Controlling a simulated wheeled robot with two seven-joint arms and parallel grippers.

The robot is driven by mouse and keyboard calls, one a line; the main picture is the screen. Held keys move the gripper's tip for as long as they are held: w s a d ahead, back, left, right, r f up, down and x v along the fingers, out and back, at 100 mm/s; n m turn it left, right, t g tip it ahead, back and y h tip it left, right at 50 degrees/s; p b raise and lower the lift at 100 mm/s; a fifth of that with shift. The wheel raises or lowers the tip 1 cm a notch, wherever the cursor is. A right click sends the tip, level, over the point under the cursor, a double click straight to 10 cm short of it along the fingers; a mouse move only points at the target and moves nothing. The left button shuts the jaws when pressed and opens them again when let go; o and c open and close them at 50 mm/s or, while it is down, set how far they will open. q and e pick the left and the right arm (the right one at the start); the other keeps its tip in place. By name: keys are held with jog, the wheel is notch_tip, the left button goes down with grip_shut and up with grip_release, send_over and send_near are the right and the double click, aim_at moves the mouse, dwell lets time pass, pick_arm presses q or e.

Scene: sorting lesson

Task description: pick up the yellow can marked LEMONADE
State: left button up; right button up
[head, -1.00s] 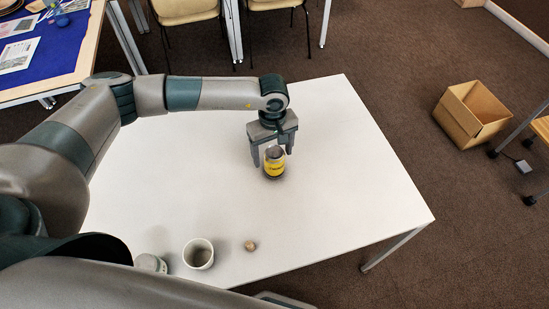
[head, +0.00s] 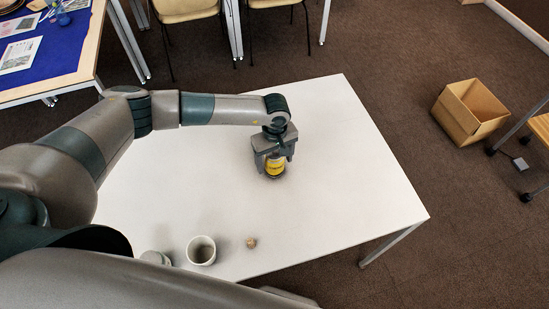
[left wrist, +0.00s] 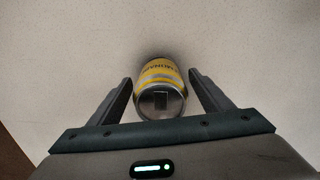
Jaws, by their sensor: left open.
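The yellow can (head: 274,168) stands upright on the white table, near its middle. In the left wrist view the can (left wrist: 160,75) shows a yellow band with dark lettering that reads LEMONADE, and a silver top. My left gripper (head: 273,165) is over the can from above. In the left wrist view its two fingers (left wrist: 160,95) are apart, one on each side of the can, with a gap visible on both sides. My right gripper is not in view.
The white table (head: 330,200) is mostly bare. A white cup (head: 201,251), a small brown ball-like thing (head: 251,243) and a pale round object (head: 155,258) are at its near edge. A cardboard box (head: 468,112) stands on the floor at right.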

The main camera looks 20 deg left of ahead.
pick_arm(q)
jog(key=shift+f, duration=0.7)
jog(key=shift+c, duration=0.6)
jog(key=c, duration=1)
jog(key=shift+r, duration=0.15)
jog(key=shift+r+b, duration=0.45)
jog(key=shift+r, duration=0.1)
notch_tip(320, 180, up, 2)
jog(key=shift+r+b, duration=0.15)
jog(key=shift+b, duration=0.6)
jog(key=shift+s+d+r+b, duration=0.75)
jog(key=shift+s+d+r, duration=0.4)
jog(key=shift+d, duration=0.5)
jog(key=shift+s+d+r+b, duration=0.85)
jog(key=shift+d+r, duration=0.45)
jog(key=shift+d, duration=0.4)
jog(key=shift+s+d+r+b, duration=0.7)
jog(key=shift+s+d+r, duration=0.5)
jog(key=shift+d, duration=0.45)
jog(key=shift+w, duration=0.1)
